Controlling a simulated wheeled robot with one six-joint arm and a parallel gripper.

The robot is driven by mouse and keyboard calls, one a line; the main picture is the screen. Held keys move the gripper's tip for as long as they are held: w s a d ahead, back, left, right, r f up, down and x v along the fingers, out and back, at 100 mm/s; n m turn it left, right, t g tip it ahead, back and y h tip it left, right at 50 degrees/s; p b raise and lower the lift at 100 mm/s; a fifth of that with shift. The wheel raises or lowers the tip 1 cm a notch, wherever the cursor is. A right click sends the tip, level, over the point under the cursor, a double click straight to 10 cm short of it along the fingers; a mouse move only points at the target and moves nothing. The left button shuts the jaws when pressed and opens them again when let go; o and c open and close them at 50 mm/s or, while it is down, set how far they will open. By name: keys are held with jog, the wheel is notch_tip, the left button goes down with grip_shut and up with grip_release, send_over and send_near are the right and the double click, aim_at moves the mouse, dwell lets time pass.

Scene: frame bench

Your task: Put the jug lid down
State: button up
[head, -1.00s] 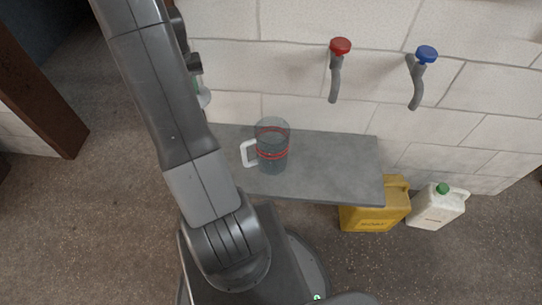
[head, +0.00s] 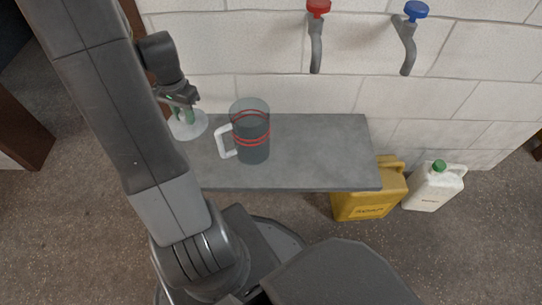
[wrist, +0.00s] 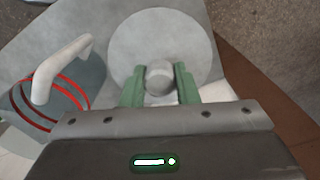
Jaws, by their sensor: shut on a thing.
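The jug lid (wrist: 197,38) is a pale round disc with a round knob (wrist: 158,76) at its middle. My gripper (wrist: 160,80) is shut on the knob, with one green finger on each side. In the head view the lid (head: 188,126) is at the left end of the grey bench, left of the jug; I cannot tell whether it touches the surface. The clear jug (head: 251,140) stands upright on the bench, its top open, with red bands and a white handle facing left. It also shows at the left of the wrist view (wrist: 62,92).
The grey bench (head: 320,150) is clear to the right of the jug. A red tap (head: 317,35) and a blue tap (head: 408,38) stick out from the white block wall. A yellow canister (head: 365,202) and a white canister (head: 433,188) stand on the floor.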

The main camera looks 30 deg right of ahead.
jog(key=shift+s+d+f+b, duration=0.15)
jog(key=shift+f+b, duration=0.25)
jog(key=shift+f, duration=0.75)
notch_tip(320, 180, down, 10)
jog(key=b, duration=0.4)
jog(key=shift+r, duration=0.15)
jog(key=o, duration=1)
jog(key=shift+c, duration=0.2)
notch_tip(320, 180, up, 12)
jog(key=p, duration=0.4)
